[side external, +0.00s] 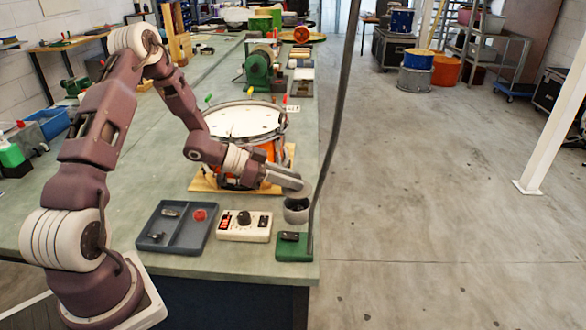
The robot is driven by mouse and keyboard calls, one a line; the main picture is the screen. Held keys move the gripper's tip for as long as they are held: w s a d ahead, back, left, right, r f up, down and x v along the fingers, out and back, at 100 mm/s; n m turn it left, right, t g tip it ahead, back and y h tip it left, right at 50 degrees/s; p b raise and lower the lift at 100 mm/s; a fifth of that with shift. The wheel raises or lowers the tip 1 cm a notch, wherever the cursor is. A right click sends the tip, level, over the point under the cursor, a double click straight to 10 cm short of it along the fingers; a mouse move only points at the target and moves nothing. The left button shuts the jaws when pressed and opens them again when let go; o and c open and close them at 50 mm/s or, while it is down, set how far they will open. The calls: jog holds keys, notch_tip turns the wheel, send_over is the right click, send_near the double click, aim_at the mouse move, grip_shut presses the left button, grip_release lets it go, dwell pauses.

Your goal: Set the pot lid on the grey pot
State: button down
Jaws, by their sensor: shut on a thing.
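The grey pot (296,214) is a small round pot near the bench's right edge, between the drum and the green block. My gripper (287,180) reaches right over it, low and nearly level. It is shut on the pot lid (300,189), a grey piece at the fingertips just above the pot's mouth. The lid is small and partly merged with the fingers here. I cannot tell whether it touches the pot rim.
A drum (245,122) on a wooden board stands behind my forearm. The bench edge is close on the right.

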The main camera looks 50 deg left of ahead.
aim_at(291, 193)
jog(key=shift+f, duration=1.65)
jog(key=shift+f, duration=0.55)
jog(key=c, duration=1.6)
grip_release()
jog(key=shift+o, duration=0.2)
jog(key=v, duration=1.1)
